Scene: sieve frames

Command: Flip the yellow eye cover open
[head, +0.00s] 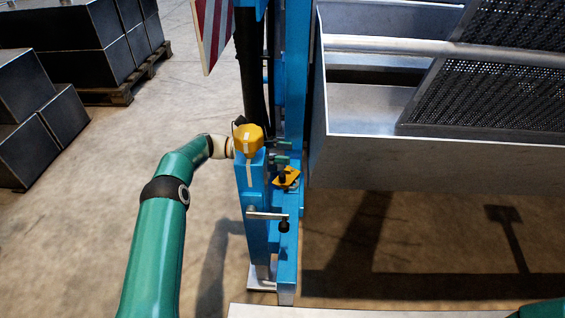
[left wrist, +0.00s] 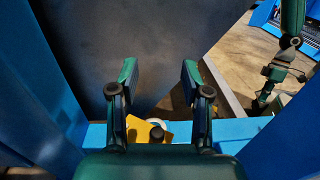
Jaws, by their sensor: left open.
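A small yellow plate with a dark knob (head: 287,178), which looks like the eye cover, sits on the blue frame in the head view. The yellow plate also shows low in the left wrist view (left wrist: 147,133), tilted, with a pale round part at its edge. My left gripper (head: 281,151) is just above it, partly hidden behind the blue post. Its fingers (left wrist: 160,82) are apart with nothing between the tips; I cannot tell whether they touch the plate. My right gripper (left wrist: 265,98) shows small at the right of the wrist view, its jaws unclear.
A yellow cap (head: 248,140) tops the blue post (head: 252,205), close to my left wrist. A lever with a black knob (head: 284,225) sticks out below. A grey metal trough (head: 430,155) with mesh panels stands right. Dark blocks (head: 60,115) are stacked left; floor between is clear.

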